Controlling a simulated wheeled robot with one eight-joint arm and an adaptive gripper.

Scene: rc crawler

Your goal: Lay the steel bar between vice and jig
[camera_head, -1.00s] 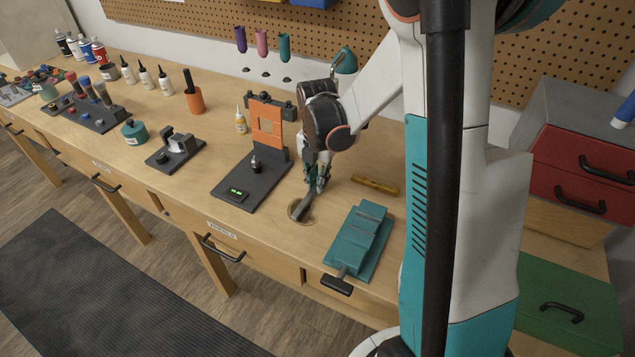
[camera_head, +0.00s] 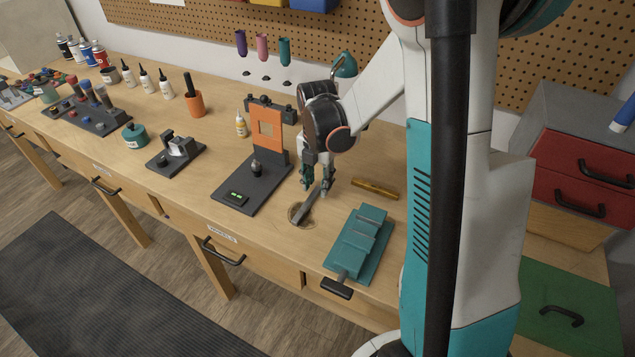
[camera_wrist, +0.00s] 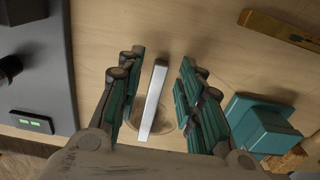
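The steel bar (camera_head: 308,206) lies on the bench over a round dark-edged patch, between the teal vice (camera_head: 361,240) and the dark jig with an orange upright plate (camera_head: 267,125). In the wrist view the bar (camera_wrist: 154,98) runs lengthwise between my fingers, with a gap on each side. My gripper (camera_head: 318,184) is open, just above and around the bar's far end; its teal-padded fingers also show in the wrist view (camera_wrist: 158,100). The vice (camera_wrist: 262,124) is at the right there, and the jig's base (camera_wrist: 38,70) is at the left.
A brass-coloured bar (camera_head: 375,189) lies behind the vice, near my gripper. A smaller dark fixture (camera_head: 176,150), an orange cup (camera_head: 195,103) and bottles stand further left. The bench's front strip between jig and vice is clear.

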